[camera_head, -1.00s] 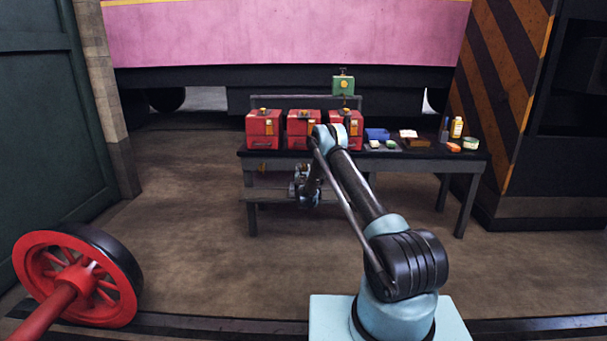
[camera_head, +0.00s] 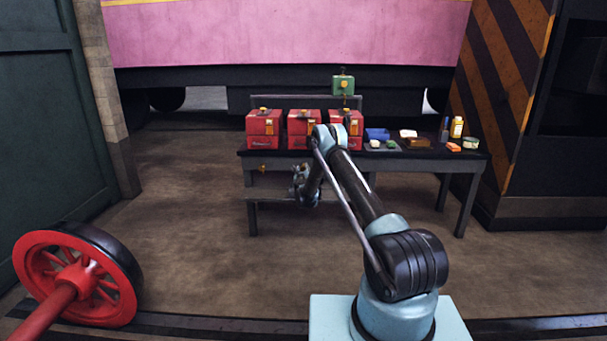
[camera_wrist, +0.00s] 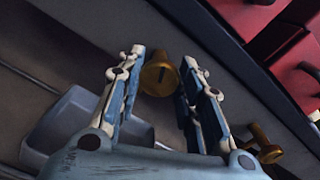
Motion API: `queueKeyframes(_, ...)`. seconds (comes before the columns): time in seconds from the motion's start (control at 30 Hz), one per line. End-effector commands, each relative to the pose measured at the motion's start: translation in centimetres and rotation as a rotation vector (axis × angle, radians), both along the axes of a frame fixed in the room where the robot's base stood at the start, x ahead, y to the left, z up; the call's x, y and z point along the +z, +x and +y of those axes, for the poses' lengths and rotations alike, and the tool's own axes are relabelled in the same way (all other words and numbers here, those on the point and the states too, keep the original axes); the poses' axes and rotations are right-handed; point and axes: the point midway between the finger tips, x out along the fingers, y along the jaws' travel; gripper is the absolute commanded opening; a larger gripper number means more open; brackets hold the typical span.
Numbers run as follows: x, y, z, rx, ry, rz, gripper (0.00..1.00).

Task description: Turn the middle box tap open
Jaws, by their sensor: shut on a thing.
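Three red boxes stand in a row on the bench; the middle box (camera_head: 302,124) is between the left box (camera_head: 263,123) and the right box. In the wrist view a brass tap (camera_wrist: 160,75) sits between the two fingers of my gripper (camera_wrist: 164,62), which is shut on it. In the head view my wrist is low at the bench front, and the tap there is hidden behind my arm. A second brass tap (camera_wrist: 265,144) is beside the right finger in the wrist view. The left box's tap (camera_head: 263,168) shows at the bench's front edge.
A grey tray (camera_wrist: 75,128) lies below the fingers. The bench (camera_head: 460,163) also bears a blue bin (camera_head: 377,134), a yellow bottle (camera_head: 457,127) and small items at its right. A green box (camera_head: 343,85) stands above its back. A red wheel (camera_head: 75,278) is at lower left. The middle floor is clear.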

Motion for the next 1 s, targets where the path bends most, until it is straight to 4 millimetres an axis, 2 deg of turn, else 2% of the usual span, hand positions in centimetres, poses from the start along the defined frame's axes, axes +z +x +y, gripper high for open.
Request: queueKeyframes(1.0, -0.34, -0.06, 0.63, 0.007, -0.934, -0.010, 0.10)
